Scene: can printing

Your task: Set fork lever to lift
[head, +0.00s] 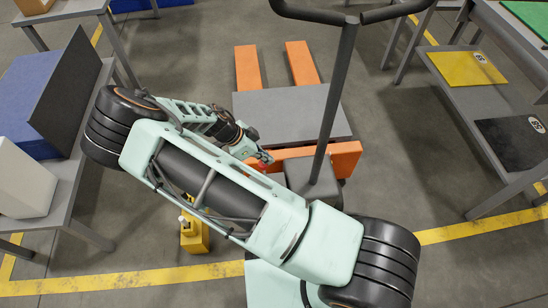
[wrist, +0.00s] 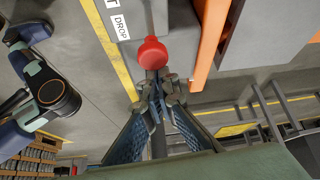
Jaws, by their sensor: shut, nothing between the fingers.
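The fork lever ends in a round red knob (wrist: 151,53), large in the wrist view. It is beside a grey housing with a white label (wrist: 121,26) reading DROP; another label above it is cut off. The lever belongs to the pallet jack with orange forks (head: 248,70) and a tall dark handle (head: 338,90). My gripper (wrist: 158,88) is shut and empty, its fingertips close to the knob and the dark stem below it. Whether they touch cannot be told. In the head view my gripper (head: 266,158) is low beside the jack's orange front, and my arm covers much there.
A grey table with a blue block (head: 38,100) and a white box (head: 25,178) stands on the left. A grey shelf with yellow (head: 467,69) and black (head: 510,142) panels is on the right. A small yellow object (head: 196,238) sits on the floor. Yellow lines mark the floor.

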